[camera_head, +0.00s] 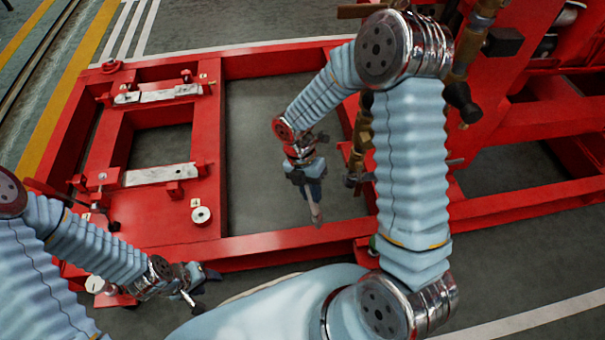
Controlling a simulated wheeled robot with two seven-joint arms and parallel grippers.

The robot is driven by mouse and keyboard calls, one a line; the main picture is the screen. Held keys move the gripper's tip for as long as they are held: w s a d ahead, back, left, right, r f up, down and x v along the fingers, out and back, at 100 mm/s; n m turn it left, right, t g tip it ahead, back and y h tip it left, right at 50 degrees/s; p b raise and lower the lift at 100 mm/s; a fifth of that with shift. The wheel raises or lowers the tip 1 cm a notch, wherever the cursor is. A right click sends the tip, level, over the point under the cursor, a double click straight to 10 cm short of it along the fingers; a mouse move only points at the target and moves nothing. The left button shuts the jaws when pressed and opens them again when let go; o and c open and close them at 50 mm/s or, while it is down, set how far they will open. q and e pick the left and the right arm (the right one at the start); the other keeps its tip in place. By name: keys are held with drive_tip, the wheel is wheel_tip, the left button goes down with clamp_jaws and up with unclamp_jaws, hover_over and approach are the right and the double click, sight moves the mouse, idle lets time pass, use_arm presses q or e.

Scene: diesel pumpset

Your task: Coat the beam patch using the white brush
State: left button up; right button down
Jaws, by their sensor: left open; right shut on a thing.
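My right gripper (309,177) is in the middle of the view, pointing down over the open bay of the red frame. It is shut on the brush (317,212), whose pale tip hangs below the fingers. The brush tip appears just behind the front red beam (285,241) in the picture; I cannot tell whether they touch. I cannot make out a distinct patch on the beam. My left gripper (198,287) is open and empty at the lower left, in front of the front beam.
The red frame carries metal plates (162,174) and a round white-topped fitting (201,214) on its left part. Red machinery with brass pipes (480,38) stands at the upper right, close to my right arm. Grey floor (255,115) shows inside the bay.

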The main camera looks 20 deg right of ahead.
drive_tip(key=shift+w, duration=0.3)
drive_tip(key=shift+w+f, duration=0.1)
drive_tip(key=shift+f, duration=0.05)
wheel_tip(320, 180, down, 6)
drive_tip(key=b, duration=0.5)
use_arm(q)
drive_tip(key=x, duration=0.2)
drive_tip(key=a+x, duration=0.1)
drive_tip(key=x, duration=0.2)
drive_tip(key=shift+f, duration=0.25)
drive_tip(key=shift+r, duration=0.2)
use_arm(e)
drive_tip(key=shift+a+r, duration=0.15)
drive_tip(key=shift+r, duration=0.05)
use_arm(q)
drive_tip(key=shift+f+b, duration=0.5)
drive_tip(key=shift+b, duration=0.05)
use_arm(e)
drive_tip(key=shift+f, duration=0.75)
